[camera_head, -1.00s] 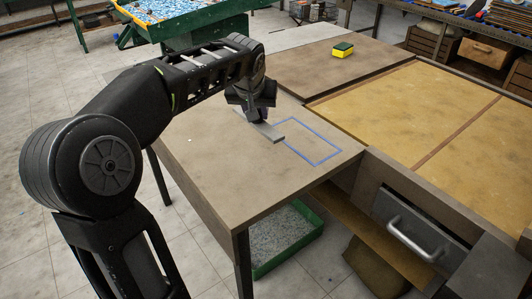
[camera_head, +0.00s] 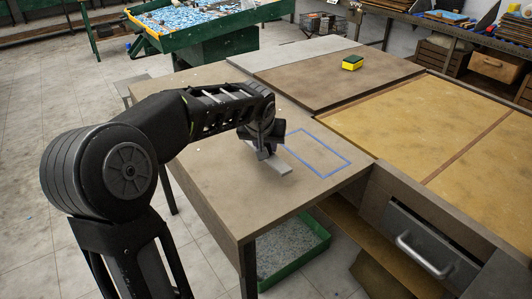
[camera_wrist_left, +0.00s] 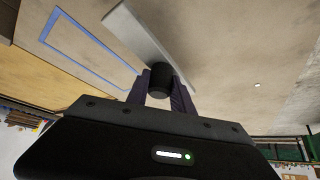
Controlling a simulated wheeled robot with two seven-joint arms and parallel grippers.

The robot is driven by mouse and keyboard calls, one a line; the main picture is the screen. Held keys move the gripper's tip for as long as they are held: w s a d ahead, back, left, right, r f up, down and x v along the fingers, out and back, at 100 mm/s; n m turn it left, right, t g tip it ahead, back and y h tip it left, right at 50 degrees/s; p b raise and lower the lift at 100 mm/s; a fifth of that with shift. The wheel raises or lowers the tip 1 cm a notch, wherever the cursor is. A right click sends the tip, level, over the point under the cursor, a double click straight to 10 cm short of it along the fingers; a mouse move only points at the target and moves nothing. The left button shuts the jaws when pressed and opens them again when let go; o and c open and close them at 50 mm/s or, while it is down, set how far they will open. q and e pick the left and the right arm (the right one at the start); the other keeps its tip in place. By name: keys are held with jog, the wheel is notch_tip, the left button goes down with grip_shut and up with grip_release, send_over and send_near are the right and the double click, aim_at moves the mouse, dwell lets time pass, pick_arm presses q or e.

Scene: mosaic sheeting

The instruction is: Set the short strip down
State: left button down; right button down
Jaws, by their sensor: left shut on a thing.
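The short strip is a flat light-grey bar (camera_head: 282,168). In the head view it lies just left of a blue outlined rectangle (camera_head: 345,170) on the brown table top (camera_head: 225,195). It shows larger in the wrist view (camera_wrist_left: 150,35), crossing the upper middle. My right gripper is not in view.
A yellow and green sponge (camera_head: 352,63) lies on the board farther back. A raised wooden edge and yellow panels (camera_head: 385,120) border the table on the right. A drawer handle (camera_head: 422,258) juts out at lower right. The table's front left part is clear.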

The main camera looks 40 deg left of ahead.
pick_arm(q)
jog(key=shift+f, duration=1.4)
jog(key=shift+f+b, duration=0.15)
jog(key=shift+b, duration=0.15)
jog(key=c, duration=1.1)
grip_release()
jog(key=shift+r+p, duration=0.25)
jog(key=shift+p, duration=0.1)
jog(key=v, duration=1.2)
jog(key=shift+f, duration=0.1)
